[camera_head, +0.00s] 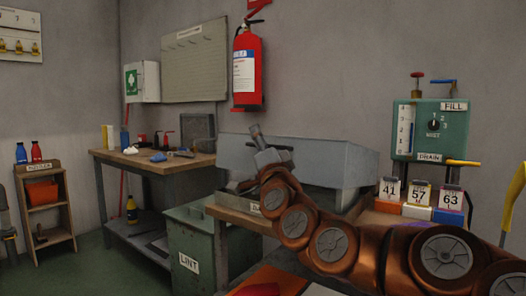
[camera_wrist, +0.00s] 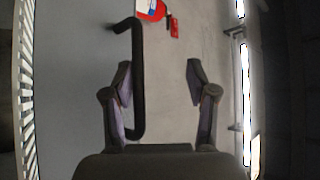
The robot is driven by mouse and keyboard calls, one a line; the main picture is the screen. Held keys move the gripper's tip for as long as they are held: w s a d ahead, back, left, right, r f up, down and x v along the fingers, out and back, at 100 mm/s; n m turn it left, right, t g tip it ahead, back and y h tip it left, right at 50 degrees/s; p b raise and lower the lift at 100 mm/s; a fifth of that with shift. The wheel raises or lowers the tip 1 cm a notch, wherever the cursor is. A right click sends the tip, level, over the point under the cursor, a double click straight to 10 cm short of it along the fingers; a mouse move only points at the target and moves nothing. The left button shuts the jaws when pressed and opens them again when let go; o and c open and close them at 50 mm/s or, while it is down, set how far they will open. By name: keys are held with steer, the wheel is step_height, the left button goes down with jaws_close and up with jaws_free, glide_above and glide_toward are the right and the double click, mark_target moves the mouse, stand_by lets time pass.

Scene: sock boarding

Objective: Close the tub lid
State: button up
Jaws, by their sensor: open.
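The tub is the grey metal box (camera_head: 350,197) on the bench behind my arm. Its pale grey lid (camera_head: 340,160) stands raised and tilted at the back, so the tub looks open. My gripper (camera_head: 257,134) is in front of the lid's left part, with its jaws pointing up. In the wrist view my gripper (camera_wrist: 158,70) is open, its two fingers apart. A dark bent bar handle (camera_wrist: 138,80) shows beside the left finger, partly between the fingers. I cannot tell whether it touches the finger. My arm hides much of the tub's front.
A green LINT bin (camera_head: 190,240) stands left of the bench. A wooden side table (camera_head: 125,160) with tools is further left. A fire extinguisher (camera_head: 247,70) hangs above. Numbered boxes (camera_head: 418,200) and a green fill/drain panel (camera_head: 432,130) are at right.

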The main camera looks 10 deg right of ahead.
steer(key=shift+o, duration=0.5)
steer(key=shift+s+a+r, duration=0.2)
steer(key=shift+a+r, duration=0.1)
steer(key=shift+a, duration=0.1)
steer(key=shift+s+d+f+b, duration=0.2)
steer(key=shift+s+f+b, duration=0.15)
steer(key=shift+f+b, duration=0.1)
steer(key=shift+c, duration=1.1)
steer(key=shift+s+f, duration=0.25)
steer(key=shift+s, duration=0.2)
steer(key=shift+s+d+f+b, duration=0.4)
steer(key=shift+s+f+b, duration=0.35)
steer(key=shift+f+b, duration=0.05)
steer(key=shift+s+d+f+b, duration=0.4)
steer(key=shift+s+f+b, duration=0.4)
steer(key=shift+f+b, duration=0.05)
steer(key=shift+s+d+f+b, duration=0.4)
steer(key=shift+s+f+b, duration=0.35)
steer(key=shift+f+b, duration=0.05)
